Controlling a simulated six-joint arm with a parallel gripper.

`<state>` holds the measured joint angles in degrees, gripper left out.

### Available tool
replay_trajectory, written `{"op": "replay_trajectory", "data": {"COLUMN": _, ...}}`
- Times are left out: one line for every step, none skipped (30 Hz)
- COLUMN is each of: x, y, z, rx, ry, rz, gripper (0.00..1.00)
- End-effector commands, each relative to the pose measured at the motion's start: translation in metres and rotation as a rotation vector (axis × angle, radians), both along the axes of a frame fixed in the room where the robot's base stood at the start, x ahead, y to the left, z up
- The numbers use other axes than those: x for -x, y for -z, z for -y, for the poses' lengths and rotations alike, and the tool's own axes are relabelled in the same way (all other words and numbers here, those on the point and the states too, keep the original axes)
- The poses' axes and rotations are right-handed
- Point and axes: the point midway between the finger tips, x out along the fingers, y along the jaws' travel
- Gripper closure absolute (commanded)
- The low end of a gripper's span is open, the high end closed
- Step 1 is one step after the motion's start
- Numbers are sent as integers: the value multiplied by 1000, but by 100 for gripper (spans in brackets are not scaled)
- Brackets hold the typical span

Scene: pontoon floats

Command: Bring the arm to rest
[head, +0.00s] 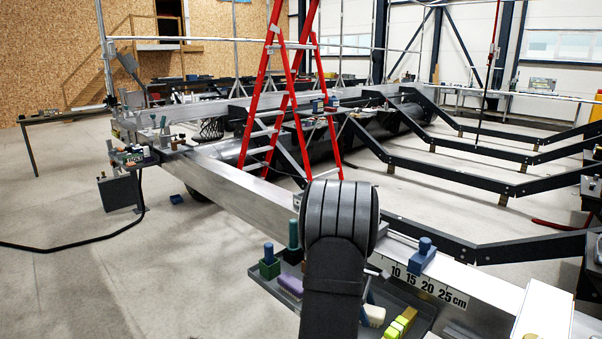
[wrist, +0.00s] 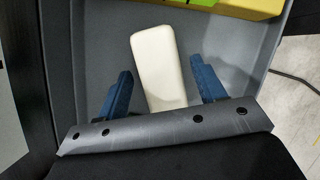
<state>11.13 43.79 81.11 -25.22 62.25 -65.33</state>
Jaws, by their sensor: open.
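My gripper (wrist: 161,70) is open, with its two blue fingers apart in the wrist view. A white block (wrist: 158,50) with rounded edges lies in the grey tray (wrist: 98,50) between the fingers. Gaps show on both sides of the block, and its near end is hidden behind the gripper's dark edge. In the head view my dark arm reaches down over the tray (head: 408,296), and my gripper is mostly hidden. The white block (head: 374,315) shows just to the right of the arm there.
Yellow-green blocks (head: 401,322) lie in the tray right of the white block. A purple brush (head: 290,285) and green-based tool (head: 269,262) are left of my arm. A metal beam with a scale carries a blue-handled item (head: 423,253). A red ladder (head: 268,110) stands behind.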

Motion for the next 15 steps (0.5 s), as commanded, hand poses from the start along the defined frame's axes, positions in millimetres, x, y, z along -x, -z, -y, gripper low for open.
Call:
{"op": "replay_trajectory", "data": {"x": -1, "y": -9, "z": 0, "rx": 1, "ry": -1, "rz": 4, "gripper": 37}}
{"op": "replay_trajectory", "data": {"x": 0, "y": -12, "z": 0, "rx": 0, "ry": 0, "rz": 3, "gripper": 37}}
{"op": "replay_trajectory", "data": {"x": 0, "y": -16, "z": 0, "rx": 0, "ry": 1, "rz": 3, "gripper": 37}}
{"op": "replay_trajectory", "data": {"x": 0, "y": -19, "z": 0, "rx": 0, "ry": 1, "rz": 2, "gripper": 37}}
{"op": "replay_trajectory", "data": {"x": 0, "y": -21, "z": -1, "rx": 0, "ry": 1, "rz": 2, "gripper": 37}}
{"op": "replay_trajectory", "data": {"x": 0, "y": -23, "z": -1, "rx": 0, "ry": 1, "rz": 2, "gripper": 37}}
{"op": "replay_trajectory", "data": {"x": 0, "y": -25, "z": -1, "rx": 0, "ry": 1, "rz": 2, "gripper": 37}}
{"op": "replay_trajectory", "data": {"x": 0, "y": -26, "z": -1, "rx": -1, "ry": 1, "rz": 1, "gripper": 37}}
{"op": "replay_trajectory", "data": {"x": 0, "y": -27, "z": -1, "rx": -1, "ry": 0, "rz": 0, "gripper": 37}}
{"op": "replay_trajectory", "data": {"x": 0, "y": -27, "z": -1, "rx": -1, "ry": 0, "rz": 0, "gripper": 37}}
{"op": "replay_trajectory", "data": {"x": 0, "y": -27, "z": -1, "rx": -1, "ry": 0, "rz": 0, "gripper": 37}}
{"op": "replay_trajectory", "data": {"x": 0, "y": -28, "z": -1, "rx": -1, "ry": 0, "rz": 0, "gripper": 37}}
{"op": "replay_trajectory", "data": {"x": 0, "y": -28, "z": -1, "rx": -1, "ry": 0, "rz": 0, "gripper": 37}}
{"op": "replay_trajectory", "data": {"x": 0, "y": -28, "z": -1, "rx": -1, "ry": 0, "rz": 0, "gripper": 37}}
{"op": "replay_trajectory", "data": {"x": 0, "y": -28, "z": -1, "rx": -1, "ry": 0, "rz": 0, "gripper": 37}}
